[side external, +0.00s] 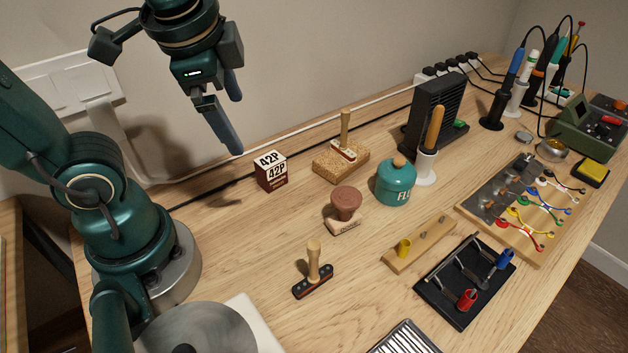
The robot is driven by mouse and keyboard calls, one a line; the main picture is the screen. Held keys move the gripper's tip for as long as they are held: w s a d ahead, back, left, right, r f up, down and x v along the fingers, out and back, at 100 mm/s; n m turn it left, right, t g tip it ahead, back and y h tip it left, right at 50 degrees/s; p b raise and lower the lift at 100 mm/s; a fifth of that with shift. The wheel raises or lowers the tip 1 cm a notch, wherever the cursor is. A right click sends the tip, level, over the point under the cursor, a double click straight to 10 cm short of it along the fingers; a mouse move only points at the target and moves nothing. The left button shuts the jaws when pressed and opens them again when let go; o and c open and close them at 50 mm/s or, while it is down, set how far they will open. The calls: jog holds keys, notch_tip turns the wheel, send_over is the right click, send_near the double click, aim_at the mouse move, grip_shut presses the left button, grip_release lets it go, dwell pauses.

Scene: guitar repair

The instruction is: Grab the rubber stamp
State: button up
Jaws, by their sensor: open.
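Two stamp-like things stand on the wooden table in the side external view. One has a rounded reddish-brown grip on a pale wooden base (346,207) with small dark lettering on its edge, and it looks like the rubber stamp. My gripper (236,124) is open and empty, raised well above the table at the upper left, apart from both.
A 42P box (271,171), a cork block (341,161) with a wood-handled tool on it, and a teal flux pot (396,182) stand behind the stamps. A wooden strip (420,247) and black tray (465,282) lie to the right. Bare table surrounds the stamps.

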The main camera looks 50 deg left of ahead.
jog(key=w+m+g+y, duration=0.2)
jog(key=w+m+y, duration=0.1)
jog(key=w+m, duration=0.3)
jog(key=m+t+y, duration=0.2)
jog(key=m+y, duration=0.3)
jog(key=m, duration=0.2)
send_over(340, 191)
jog(key=w+a, duration=0.1)
notch_tip(340, 191, down, 8)
jog(key=r, duration=0.1)
jog(key=d+f+m, duration=0.1)
jog(key=f, duration=0.1)
jog(key=s+d+f+m, duration=0.1)
jog(key=f, duration=0.1)
jog(key=d+f+m+t, duration=0.1)
jog(key=d+f, duration=0.1)
jog(key=shift+s+f+y, duration=0.25)
jog(key=shift+f+y, duration=0.1)
jog(key=shift+y, duration=0.05)
jog(key=shift+x, duration=2.45)
jog(key=shift+r, duration=0.1)
jog(key=shift+c, duration=0.3)
jog(key=c, duration=1.4)
